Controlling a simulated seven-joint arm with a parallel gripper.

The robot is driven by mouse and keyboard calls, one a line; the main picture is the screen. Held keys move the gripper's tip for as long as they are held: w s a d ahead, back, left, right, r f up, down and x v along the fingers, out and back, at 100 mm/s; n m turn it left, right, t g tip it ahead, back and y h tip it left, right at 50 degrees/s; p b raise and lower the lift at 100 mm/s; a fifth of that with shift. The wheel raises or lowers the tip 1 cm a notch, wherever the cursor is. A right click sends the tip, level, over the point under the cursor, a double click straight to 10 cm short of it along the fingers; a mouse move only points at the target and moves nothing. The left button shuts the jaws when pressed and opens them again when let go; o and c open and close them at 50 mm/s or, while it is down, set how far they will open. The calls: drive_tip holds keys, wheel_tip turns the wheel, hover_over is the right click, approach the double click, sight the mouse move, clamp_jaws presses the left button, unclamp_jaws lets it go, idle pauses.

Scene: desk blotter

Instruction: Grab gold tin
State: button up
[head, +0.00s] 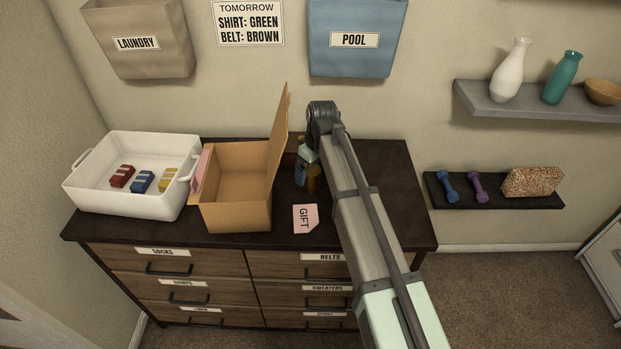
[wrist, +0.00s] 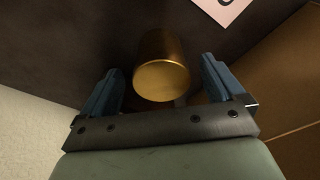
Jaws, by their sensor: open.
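The gold tin (wrist: 162,78) is a short cylinder that stands on the dark dresser top. In the wrist view it is between the two blue fingers of my gripper (wrist: 162,70), with a visible gap on each side. My gripper is open and no grip on the tin shows. In the head view the tin (head: 314,181) is partly hidden by my gripper (head: 303,176), just right of the cardboard box.
An open cardboard box (head: 236,205) with a raised flap stands left of my gripper. A pink GIFT note (head: 305,219) lies in front. A white bin (head: 125,205) holding small coloured items is at the left. The wall is close behind.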

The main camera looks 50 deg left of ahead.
drive_tip(key=f, duration=0.2)
drive_tip(key=a+f, duration=0.1)
drive_tip(key=f, duration=0.1)
drive_tip(key=shift+s+f, duration=0.1)
drive_tip(key=c, duration=1.1)
